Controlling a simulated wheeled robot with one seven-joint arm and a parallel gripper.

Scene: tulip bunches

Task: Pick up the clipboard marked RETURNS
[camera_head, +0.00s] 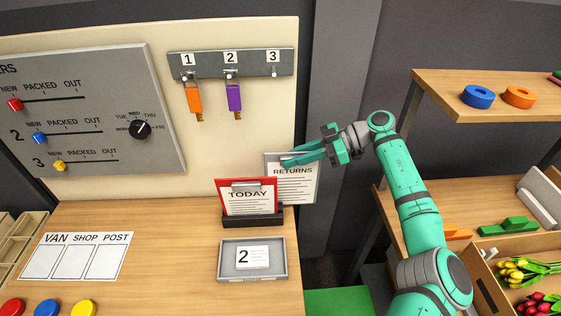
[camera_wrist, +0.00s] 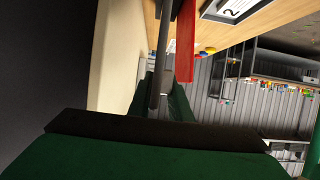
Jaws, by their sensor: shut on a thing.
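The grey clipboard marked RETURNS (camera_head: 297,187) is upright behind and to the right of the red clipboard marked TODAY (camera_head: 249,197). My gripper (camera_head: 290,160) reaches in from the right and is shut on the top edge of the RETURNS clipboard. The TODAY clipboard stands in a dark holder (camera_head: 252,219) on the table. The red clipboard partly hides the lower left of the RETURNS one, so I cannot tell whether its bottom edge touches the holder. In the wrist view the RETURNS clipboard (camera_wrist: 164,50) shows edge-on between the fingers, with the red clipboard (camera_wrist: 185,40) beside it.
A grey tray with a card marked 2 (camera_head: 224,272) lies in front of the holder on the table. A board with hooks and hanging tags (camera_head: 230,63) is behind. Shelves (camera_head: 470,205) with tape rolls and tulips stand at the right.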

